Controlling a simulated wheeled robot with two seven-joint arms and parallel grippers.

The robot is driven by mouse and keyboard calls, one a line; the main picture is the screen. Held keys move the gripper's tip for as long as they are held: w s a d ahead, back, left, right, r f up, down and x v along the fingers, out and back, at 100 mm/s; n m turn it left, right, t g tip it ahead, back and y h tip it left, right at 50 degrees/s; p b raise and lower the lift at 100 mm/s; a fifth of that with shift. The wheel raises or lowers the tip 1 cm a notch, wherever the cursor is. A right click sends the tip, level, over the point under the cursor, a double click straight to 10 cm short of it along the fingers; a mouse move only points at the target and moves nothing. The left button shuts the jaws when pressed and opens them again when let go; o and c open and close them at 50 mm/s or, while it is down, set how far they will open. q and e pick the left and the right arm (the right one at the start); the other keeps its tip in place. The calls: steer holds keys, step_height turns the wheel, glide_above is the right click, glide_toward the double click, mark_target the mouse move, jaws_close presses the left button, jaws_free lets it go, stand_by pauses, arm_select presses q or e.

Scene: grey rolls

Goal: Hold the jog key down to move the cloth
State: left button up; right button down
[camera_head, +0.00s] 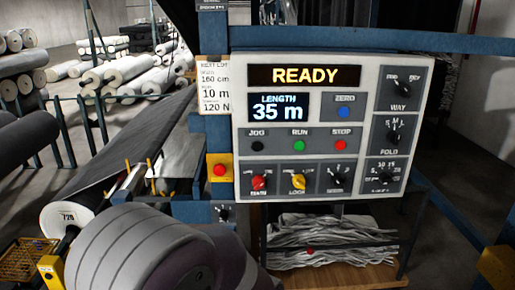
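The jog key is a black button (257,146) under the label JOG, at the left of the button row on the white control panel (238,120). Nothing covers it, and no gripper is near it. The panel display (304,75) reads READY, and the length display (279,107) reads 35 m.
Green RUN (299,146), red STOP (341,145) and blue ZERO (344,112) buttons are near the jog key. A red button on a yellow box (219,170) is left of the panel. Folded cloth (330,240) lies below.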

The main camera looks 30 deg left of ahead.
arm_select(q)
jaws_close()
stand_by(1.8)
